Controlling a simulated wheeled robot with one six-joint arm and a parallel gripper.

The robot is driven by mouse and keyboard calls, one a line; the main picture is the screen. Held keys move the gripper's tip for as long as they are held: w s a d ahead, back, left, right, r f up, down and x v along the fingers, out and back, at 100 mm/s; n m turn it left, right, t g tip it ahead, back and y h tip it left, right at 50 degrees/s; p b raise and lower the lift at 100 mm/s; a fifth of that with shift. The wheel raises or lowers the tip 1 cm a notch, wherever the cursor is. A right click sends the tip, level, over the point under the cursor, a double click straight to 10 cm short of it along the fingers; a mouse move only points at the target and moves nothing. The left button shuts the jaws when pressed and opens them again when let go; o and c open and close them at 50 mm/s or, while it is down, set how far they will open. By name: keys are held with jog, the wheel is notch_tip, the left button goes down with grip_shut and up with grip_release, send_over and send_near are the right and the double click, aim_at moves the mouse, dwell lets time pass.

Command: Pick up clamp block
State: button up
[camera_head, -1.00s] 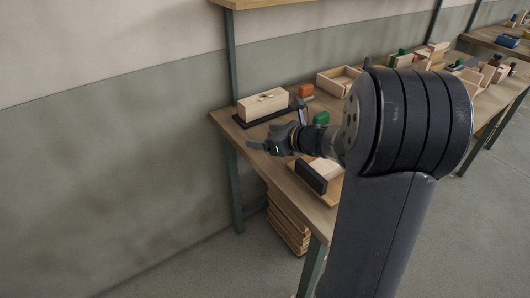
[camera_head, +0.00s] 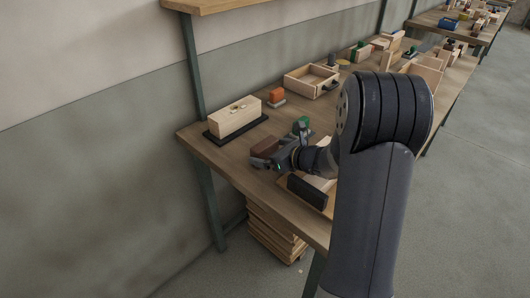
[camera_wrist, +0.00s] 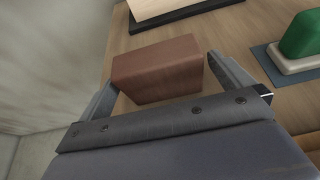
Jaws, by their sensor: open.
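A reddish-brown rectangular block (camera_wrist: 157,70) lies on the wooden bench, between my gripper's two fingers in the wrist view; I take it to be the clamp block. In the head view the brown block (camera_head: 265,147) is at the near left part of the bench, partly hidden by the gripper. My gripper (camera_wrist: 160,76) is open, with one finger on each side of the block. In the head view my gripper (camera_head: 272,158) is low over the bench.
A pale wooden block (camera_head: 235,116) stands on a black base behind. A green piece (camera_wrist: 303,36) on a pale base is to the right. An orange piece (camera_head: 276,95) and an open wooden tray (camera_head: 311,82) are farther back. A dark-faced block (camera_head: 307,192) is near the front edge.

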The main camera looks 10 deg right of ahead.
jog(key=x, duration=0.4)
jog(key=shift+w+a+f, duration=0.1)
jog(key=shift+w, duration=0.05)
jog(key=shift+c, duration=0.2)
jog(key=c, duration=0.8)
jog(key=shift+c, duration=0.2)
